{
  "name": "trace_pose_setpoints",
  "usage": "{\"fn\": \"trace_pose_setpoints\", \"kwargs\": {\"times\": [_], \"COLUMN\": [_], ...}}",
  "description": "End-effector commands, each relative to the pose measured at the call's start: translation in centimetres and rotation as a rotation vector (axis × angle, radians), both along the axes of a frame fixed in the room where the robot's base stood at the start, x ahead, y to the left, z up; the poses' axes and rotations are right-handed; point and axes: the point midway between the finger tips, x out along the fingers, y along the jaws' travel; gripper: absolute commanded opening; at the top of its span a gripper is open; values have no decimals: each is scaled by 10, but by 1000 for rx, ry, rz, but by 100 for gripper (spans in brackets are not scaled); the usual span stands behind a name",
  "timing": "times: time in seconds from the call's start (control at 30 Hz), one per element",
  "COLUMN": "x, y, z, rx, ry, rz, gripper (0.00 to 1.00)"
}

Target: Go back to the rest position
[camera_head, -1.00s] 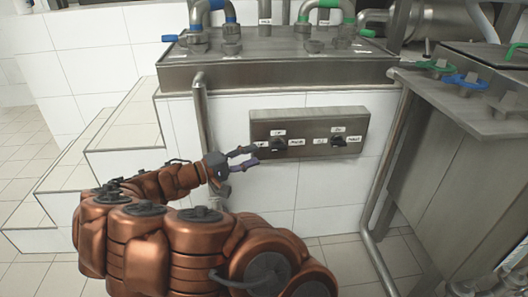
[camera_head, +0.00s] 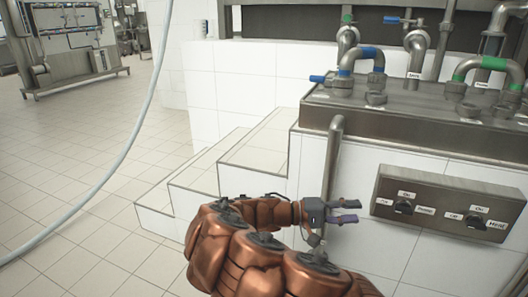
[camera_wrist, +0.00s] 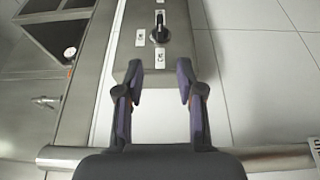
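My gripper (camera_head: 346,212) is at the end of my copper-coloured arm, in front of the white tiled wall and left of the switch box. It is open and empty. In the wrist view my gripper (camera_wrist: 160,88) shows its two dark fingers well apart, with nothing between them. The metal switch box (camera_head: 447,207) has two black knobs with labels. In the wrist view one black knob (camera_wrist: 159,30) of the box shows beyond the fingertips, apart from them.
White tiled steps (camera_head: 235,160) rise to the left of the box. A vertical metal pipe (camera_head: 331,165) stands close by my gripper. A steel counter with valves (camera_head: 390,125) is above. A pale hose (camera_head: 125,150) hangs at left. The tiled floor (camera_head: 70,140) at left is mostly clear.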

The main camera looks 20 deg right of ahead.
Motion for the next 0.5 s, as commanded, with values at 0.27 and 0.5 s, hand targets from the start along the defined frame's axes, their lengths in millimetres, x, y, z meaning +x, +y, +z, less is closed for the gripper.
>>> {"fn": "trace_pose_setpoints", "kwargs": {"times": [0.27, 0.5], "x": [-24, -71], "y": [-9, -19], "z": [56, 131], "rx": [56, 202], "ry": [-33, -86], "rz": [-65, -170], "gripper": [38, 38]}}
